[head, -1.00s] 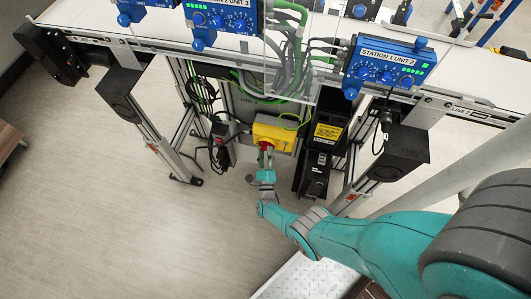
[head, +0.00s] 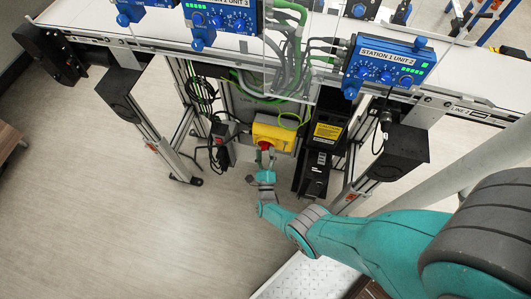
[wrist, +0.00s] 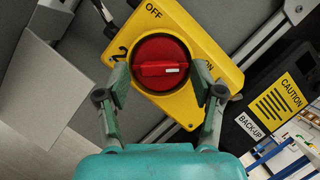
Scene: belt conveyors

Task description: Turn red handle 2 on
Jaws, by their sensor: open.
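The red handle (wrist: 161,68) is a round knob with a raised bar, on the yellow switch box (wrist: 189,27). The wrist view shows a "2" at left, "OFF" at the top and a partly hidden label at right. The bar lies across the picture, its white mark at the right end toward that label. My gripper (wrist: 159,76) is open, one finger on each side of the knob. I cannot tell whether the fingers touch it. In the head view the yellow box (head: 283,138) hangs under the conveyor, with my gripper (head: 265,158) in front of it.
A black box with a yellow caution label (head: 327,132) stands close to the right of the switch box. Dark cables (head: 218,140) hang at its left. The conveyor (head: 150,45) and its blue station units (head: 388,65) are above.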

